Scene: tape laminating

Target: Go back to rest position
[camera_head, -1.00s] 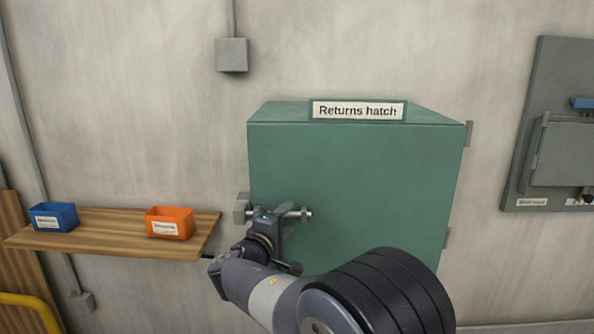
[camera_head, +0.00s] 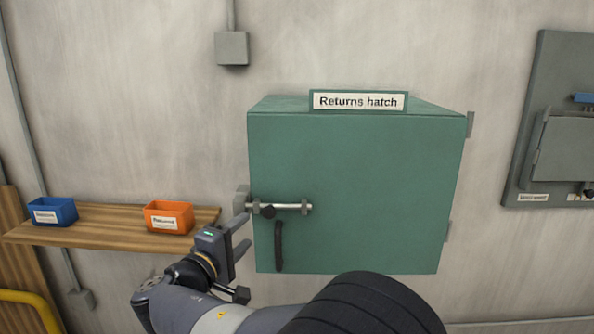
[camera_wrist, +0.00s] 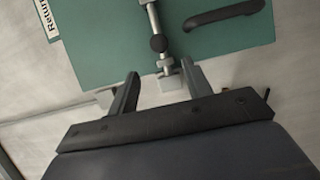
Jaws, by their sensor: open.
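My gripper (camera_head: 241,235) is open and empty, just left of the lower left part of the green returns hatch (camera_head: 370,190). The hatch door is closed. A metal bolt (camera_head: 285,207) with a dark knob lies horizontally across the door's left edge, reaching the catch on that side. A dark vertical handle (camera_head: 278,248) sits below it. In the wrist view, my gripper's two fingers (camera_wrist: 160,90) are spread apart, with the bolt (camera_wrist: 156,35) and handle (camera_wrist: 225,15) beyond them and nothing between the jaws.
A wooden shelf (camera_head: 100,232) at the left holds a blue bin (camera_head: 53,212) and an orange bin (camera_head: 168,218), close to my arm. A grey wall panel (camera_head: 560,120) is at the far right. A yellow rail (camera_head: 25,300) shows at the lower left.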

